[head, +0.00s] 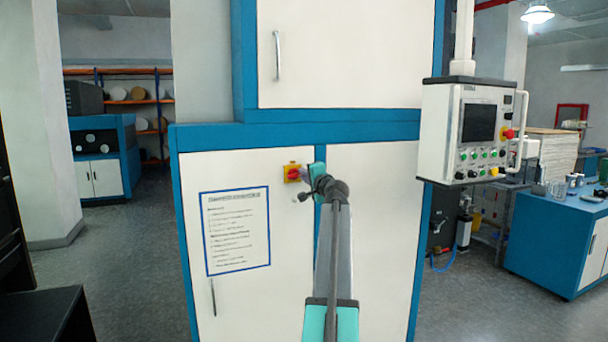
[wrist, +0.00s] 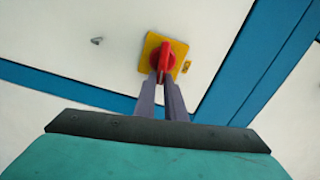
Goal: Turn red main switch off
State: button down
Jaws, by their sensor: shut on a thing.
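The red main switch (head: 292,174) is a red rotary knob on a yellow square plate. It sits on the white door of the blue-framed cabinet. In the wrist view the red knob (wrist: 166,58) stands in front of its yellow plate (wrist: 153,45), which looks tilted in that picture. My gripper (wrist: 166,80) has its two grey fingers on either side of the knob's handle and is shut on it. In the head view my gripper (head: 303,174) reaches the switch from the right. The fingers hide part of the knob, and I cannot read any position marks.
A blue-framed notice (head: 236,231) is on the door below the switch. A door handle (head: 213,297) is lower left. A control panel (head: 470,133) hangs at the right. Open floor (head: 120,270) lies left of the cabinet, and a blue workbench (head: 548,235) stands at the far right.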

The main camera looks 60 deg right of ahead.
jog(key=shift+f+m, duration=0.25)
jog(key=shift+m, duration=0.85)
jog(key=c, duration=1.8)
grip_release()
jog(key=shift+b+v, duration=1.65)
jog(key=shift+v, duration=5.3)
